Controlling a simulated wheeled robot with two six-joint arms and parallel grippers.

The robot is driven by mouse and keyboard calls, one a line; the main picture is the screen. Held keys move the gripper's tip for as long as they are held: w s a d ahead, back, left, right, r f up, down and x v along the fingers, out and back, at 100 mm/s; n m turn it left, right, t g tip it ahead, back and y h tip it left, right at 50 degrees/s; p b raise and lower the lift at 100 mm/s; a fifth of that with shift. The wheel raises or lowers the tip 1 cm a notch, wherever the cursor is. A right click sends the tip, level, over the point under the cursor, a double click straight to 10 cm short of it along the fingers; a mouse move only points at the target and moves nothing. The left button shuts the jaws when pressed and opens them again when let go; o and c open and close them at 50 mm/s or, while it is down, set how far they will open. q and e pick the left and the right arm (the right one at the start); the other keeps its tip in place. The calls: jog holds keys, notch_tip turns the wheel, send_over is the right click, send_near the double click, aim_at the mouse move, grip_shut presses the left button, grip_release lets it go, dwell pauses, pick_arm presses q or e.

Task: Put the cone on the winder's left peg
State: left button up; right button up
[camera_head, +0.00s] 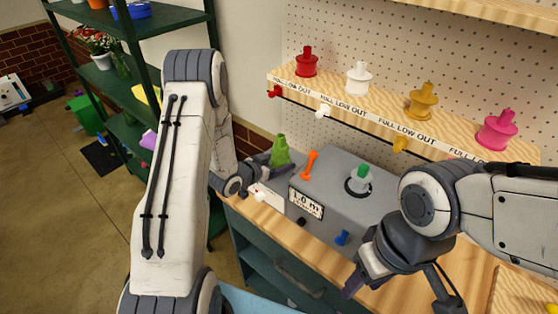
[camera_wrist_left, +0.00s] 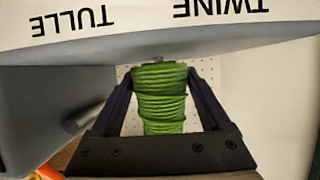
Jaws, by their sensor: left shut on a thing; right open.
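A green cone (camera_head: 280,151) of wound twine stands upright at the left end of the grey winder (camera_head: 345,190). My left gripper (camera_head: 268,163) is shut on it. In the left wrist view the cone (camera_wrist_left: 159,95) sits between the two fingers (camera_wrist_left: 160,100). The peg beneath the cone is hidden, so I cannot tell whether the cone is seated. My right gripper (camera_head: 398,290) is open and empty in front of the winder.
A pegboard shelf (camera_head: 390,122) behind holds red, white, yellow and pink spools, with matching coloured knobs below. A white panel (camera_wrist_left: 150,30) reads "TULLE" and "TWINE" upside down in the left wrist view. A dark green rack (camera_head: 105,75) stands left. Bare wooden bench (camera_head: 480,260) shows at right.

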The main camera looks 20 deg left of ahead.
pick_arm(q)
jog(key=shift+f, duration=0.2)
jog(key=shift+f, duration=0.15)
jog(key=o, duration=1.3)
jog(key=shift+s+a+r, duration=0.1)
jog(key=shift+r, duration=0.25)
jog(key=b+v, duration=0.3)
jog(key=v, duration=0.9)
